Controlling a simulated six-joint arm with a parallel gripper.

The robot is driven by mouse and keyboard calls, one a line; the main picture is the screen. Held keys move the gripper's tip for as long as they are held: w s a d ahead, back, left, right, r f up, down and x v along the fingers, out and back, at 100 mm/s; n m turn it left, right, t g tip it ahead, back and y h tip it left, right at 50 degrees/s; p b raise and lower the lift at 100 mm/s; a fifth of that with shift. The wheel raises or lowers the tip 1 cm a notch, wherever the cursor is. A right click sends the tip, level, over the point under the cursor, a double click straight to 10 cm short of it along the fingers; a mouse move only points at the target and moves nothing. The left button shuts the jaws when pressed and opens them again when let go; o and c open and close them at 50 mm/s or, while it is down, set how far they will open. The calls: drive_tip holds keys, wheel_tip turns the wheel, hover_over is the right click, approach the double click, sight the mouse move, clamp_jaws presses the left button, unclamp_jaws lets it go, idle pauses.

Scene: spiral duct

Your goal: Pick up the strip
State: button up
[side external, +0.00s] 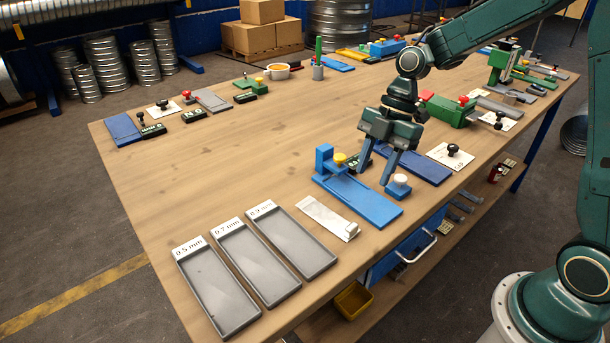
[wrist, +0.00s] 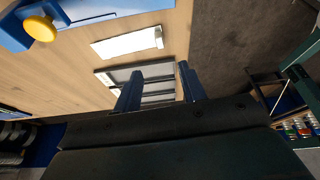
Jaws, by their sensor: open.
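The strip (side external: 322,214) is a pale, flat metal piece lying on the wooden table, with a small block at its near right end. It also shows in the wrist view (wrist: 122,45), beyond my fingertips. My gripper (side external: 375,174) is open and empty, pointing down around the blue fixture with a yellow knob (side external: 358,195), to the right of and behind the strip. I cannot tell its exact height above the fixture. In the wrist view my two fingers (wrist: 158,75) stand apart with nothing between them.
Three grey trays (side external: 218,285) with thickness labels lie left of the strip. A small white-topped blue block (side external: 398,187) stands close to my right finger. A blue plate (side external: 420,166) and a white card with a black stamp (side external: 453,155) lie to the right. The table's middle left is clear.

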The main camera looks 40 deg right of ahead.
hover_over(352, 226)
drive_tip(key=d, duration=0.3)
drive_tip(key=f, duration=0.7)
drive_tip(key=shift+a, duration=0.25)
drive_tip(key=shift+f, duration=0.15)
drive_tip(key=shift+x, duration=2.5)
drive_tip(key=shift+w, duration=0.1)
clamp_jaws()
